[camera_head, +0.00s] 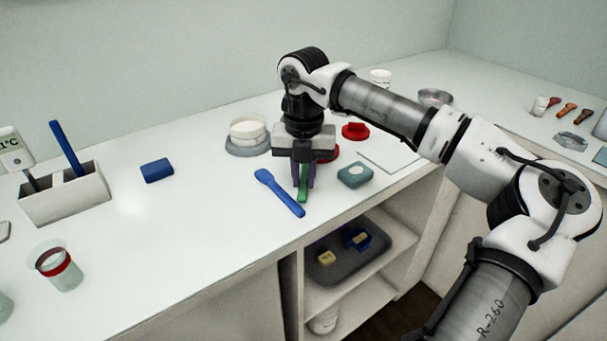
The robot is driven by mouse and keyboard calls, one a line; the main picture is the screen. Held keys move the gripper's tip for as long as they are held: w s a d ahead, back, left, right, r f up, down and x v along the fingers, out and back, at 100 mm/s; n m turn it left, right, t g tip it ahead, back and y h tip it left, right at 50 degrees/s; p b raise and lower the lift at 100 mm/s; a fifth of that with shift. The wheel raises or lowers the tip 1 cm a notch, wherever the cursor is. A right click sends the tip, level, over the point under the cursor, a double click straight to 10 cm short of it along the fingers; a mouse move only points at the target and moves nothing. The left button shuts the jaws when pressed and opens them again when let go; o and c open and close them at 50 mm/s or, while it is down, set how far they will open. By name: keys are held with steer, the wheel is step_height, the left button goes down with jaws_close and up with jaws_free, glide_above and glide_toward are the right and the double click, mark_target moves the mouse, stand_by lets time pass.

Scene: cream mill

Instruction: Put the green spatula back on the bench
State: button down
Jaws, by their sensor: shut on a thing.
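The green spatula (303,195) is between the fingers of my gripper (303,180). My gripper points down over the white bench (215,220), near its front edge, and is shut on the spatula. Only a short green part shows below the fingertips; the rest is hidden by the gripper. I cannot tell whether the spatula touches the bench top. A blue spatula (279,193) lies on the bench just left of my gripper.
A teal block (355,175) sits close right of my gripper. A white jar on a grey dish (247,137) stands behind left. Red items (355,131) and a white sheet (393,153) lie right. A white holder (65,195) stands left. Bench room is free left of the blue spatula.

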steer(key=shift+f, duration=0.35)
steer(key=shift+s+f+b, duration=0.1)
steer(key=shift+f+b, duration=0.25)
steer(key=shift+b, duration=0.15)
steer(key=c, duration=1.3)
jaws_free()
steer(key=shift+f, duration=0.15)
steer(key=shift+r, duration=0.2)
steer(key=shift+r, duration=0.1)
step_height(320, 180, up, 14)
